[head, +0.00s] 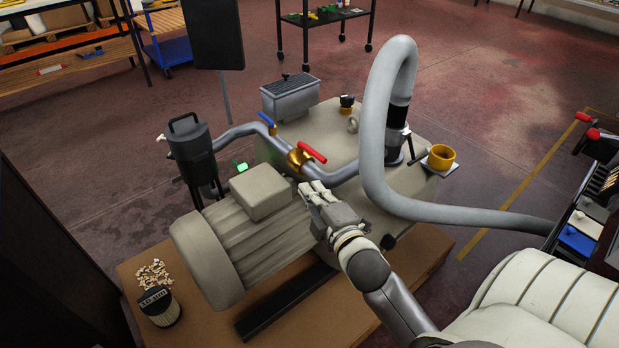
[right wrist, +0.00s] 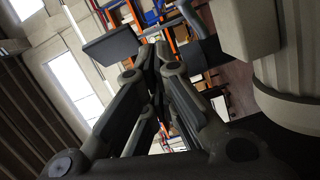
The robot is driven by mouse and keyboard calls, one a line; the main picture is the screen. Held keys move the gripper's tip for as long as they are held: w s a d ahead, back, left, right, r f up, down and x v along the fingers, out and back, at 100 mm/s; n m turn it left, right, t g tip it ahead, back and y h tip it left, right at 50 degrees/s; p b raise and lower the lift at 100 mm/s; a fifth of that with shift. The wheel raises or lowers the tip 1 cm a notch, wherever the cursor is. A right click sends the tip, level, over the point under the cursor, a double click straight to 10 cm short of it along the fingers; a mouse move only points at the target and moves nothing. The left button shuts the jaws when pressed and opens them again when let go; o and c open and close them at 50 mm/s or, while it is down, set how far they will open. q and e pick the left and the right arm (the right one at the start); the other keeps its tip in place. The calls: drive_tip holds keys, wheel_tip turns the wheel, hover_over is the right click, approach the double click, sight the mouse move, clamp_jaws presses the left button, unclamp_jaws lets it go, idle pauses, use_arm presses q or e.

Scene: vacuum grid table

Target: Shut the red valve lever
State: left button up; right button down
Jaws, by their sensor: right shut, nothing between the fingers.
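The red valve lever (head: 312,152) sits on a brass valve body (head: 298,160) in the grey pipe, on top of the machine in the middle of the head view. It slants down to the right, roughly along the pipe. My right gripper (head: 309,187) is just below and in front of the valve, above the motor's right end. Its fingers are together and empty, apart from the lever in the picture. The right wrist view shows the closed fingers (right wrist: 157,58); I cannot make out the lever there. My left gripper is not in view.
A blue lever (head: 267,120) stands further back on the same pipe. A ribbed motor (head: 245,235) lies left of my gripper. A thick grey hose (head: 372,130) arches up on the right, near a yellow cup (head: 441,157). A dark canister (head: 190,145) stands at left.

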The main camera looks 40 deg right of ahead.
sight(312, 154)
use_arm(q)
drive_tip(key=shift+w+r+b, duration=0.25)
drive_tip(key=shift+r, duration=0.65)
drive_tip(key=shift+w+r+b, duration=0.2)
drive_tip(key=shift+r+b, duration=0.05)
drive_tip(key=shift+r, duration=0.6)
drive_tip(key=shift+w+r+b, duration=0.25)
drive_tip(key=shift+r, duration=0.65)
use_arm(e)
drive_tip(key=w+d+f, duration=0.1)
drive_tip(key=w+d, duration=0.4)
drive_tip(key=w, duration=0.5)
drive_tip(key=shift+d, duration=0.2)
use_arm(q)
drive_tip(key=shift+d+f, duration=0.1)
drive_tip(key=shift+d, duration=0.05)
use_arm(e)
drive_tip(key=shift+d, duration=0.15)
